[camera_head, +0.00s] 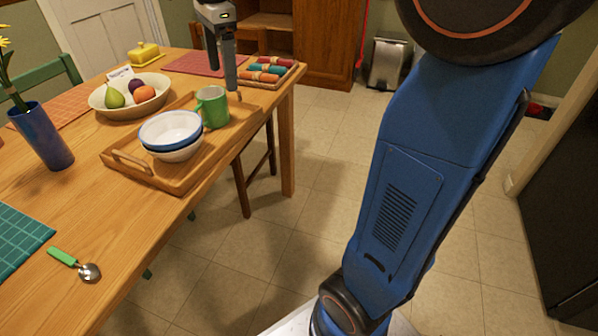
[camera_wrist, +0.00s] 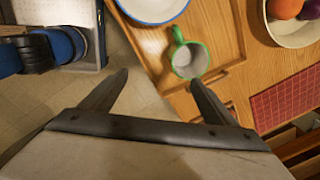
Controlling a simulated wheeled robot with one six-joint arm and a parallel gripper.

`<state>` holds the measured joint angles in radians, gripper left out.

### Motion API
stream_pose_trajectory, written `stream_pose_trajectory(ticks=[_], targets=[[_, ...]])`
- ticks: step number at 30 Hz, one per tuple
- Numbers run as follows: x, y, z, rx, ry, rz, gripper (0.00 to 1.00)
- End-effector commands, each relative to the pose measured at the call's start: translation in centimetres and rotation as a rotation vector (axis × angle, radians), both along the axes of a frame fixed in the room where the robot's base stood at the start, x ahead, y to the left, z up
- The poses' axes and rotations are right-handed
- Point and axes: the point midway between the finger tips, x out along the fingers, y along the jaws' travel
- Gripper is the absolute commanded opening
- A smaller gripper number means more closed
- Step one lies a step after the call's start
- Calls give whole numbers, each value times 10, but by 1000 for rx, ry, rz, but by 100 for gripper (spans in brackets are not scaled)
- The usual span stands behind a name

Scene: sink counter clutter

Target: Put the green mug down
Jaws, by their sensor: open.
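The green mug (camera_head: 212,107) stands upright on the wooden tray (camera_head: 141,175), beside the stacked bowls. The wrist view shows the mug (camera_wrist: 188,60) from above, with a pale inside and its handle pointing up in the picture. My gripper (camera_head: 231,86) is above and just behind the mug in the head view. In the wrist view my gripper (camera_wrist: 160,82) has its fingers spread wide with nothing between them. The mug lies beyond the tip of the right finger, apart from the grip.
White bowls with blue rims (camera_head: 171,134) sit on the tray left of the mug. A fruit bowl (camera_head: 98,100), a box of rolled cloths (camera_head: 296,72) and a blue vase (camera_head: 42,138) stand on the table. A spoon (camera_head: 75,263) lies near the front edge.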

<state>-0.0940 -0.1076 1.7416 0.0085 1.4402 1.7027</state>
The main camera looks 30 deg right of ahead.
Motion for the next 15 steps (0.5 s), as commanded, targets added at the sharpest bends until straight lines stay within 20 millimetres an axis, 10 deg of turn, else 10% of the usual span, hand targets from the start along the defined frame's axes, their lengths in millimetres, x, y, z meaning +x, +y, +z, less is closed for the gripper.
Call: stream_pose_trajectory(ticks=[15], targets=[[-160, -33, -72, -144, -194, 866, 81]])
